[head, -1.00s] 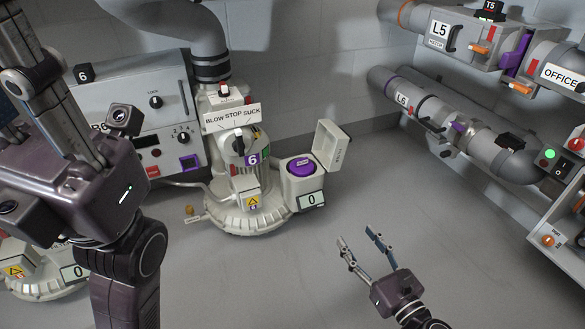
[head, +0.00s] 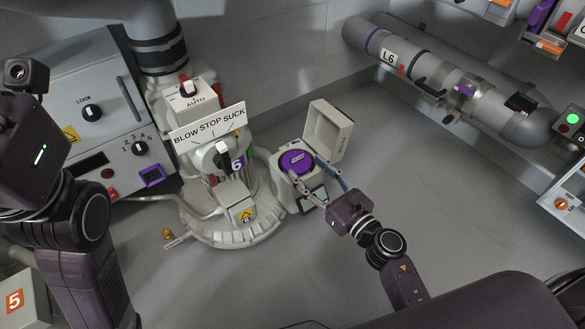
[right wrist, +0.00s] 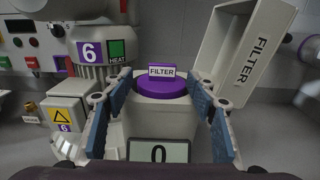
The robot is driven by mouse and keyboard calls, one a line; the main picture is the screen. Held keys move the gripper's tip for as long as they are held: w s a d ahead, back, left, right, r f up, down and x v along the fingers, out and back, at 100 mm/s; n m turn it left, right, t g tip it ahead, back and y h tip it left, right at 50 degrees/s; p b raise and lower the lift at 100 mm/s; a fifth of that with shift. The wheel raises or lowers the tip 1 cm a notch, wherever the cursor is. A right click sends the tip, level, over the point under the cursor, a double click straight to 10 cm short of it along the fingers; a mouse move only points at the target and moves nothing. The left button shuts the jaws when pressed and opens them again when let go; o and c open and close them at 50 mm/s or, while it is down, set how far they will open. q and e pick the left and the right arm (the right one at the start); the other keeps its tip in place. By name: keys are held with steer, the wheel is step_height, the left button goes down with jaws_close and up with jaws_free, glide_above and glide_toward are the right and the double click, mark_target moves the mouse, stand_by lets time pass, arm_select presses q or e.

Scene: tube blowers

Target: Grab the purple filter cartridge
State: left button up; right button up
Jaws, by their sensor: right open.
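The purple filter cartridge (head: 296,161) is a round purple cap with a FILTER label, seated in the white filter box on the blower's right side. It also shows in the right wrist view (right wrist: 162,84), upright in its housing (right wrist: 165,118). The filter box's lid (head: 328,130) stands open behind and to the right. My right gripper (head: 307,170) is open, its fingers pointing at the cartridge. In the right wrist view the blue-padded fingers (right wrist: 155,98) stand on either side of the cartridge, apart from it, with nothing between the pads. My left gripper's fingers are out of view.
Blower 6 (head: 222,205) with its BLOW STOP SUCK dial stands left of the filter box. A 0 display (right wrist: 158,151) is on the box front. A control panel (head: 88,110) is at the left, pipe L6 (head: 440,75) at the upper right. Floor right of the box is clear.

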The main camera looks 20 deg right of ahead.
mark_target(298, 157)
steer(key=x, duration=0.6)
steer(key=shift+w+d+b, duration=0.15)
steer(key=shift+b, duration=0.2)
steer(key=shift+c, duration=0.4)
jaws_close()
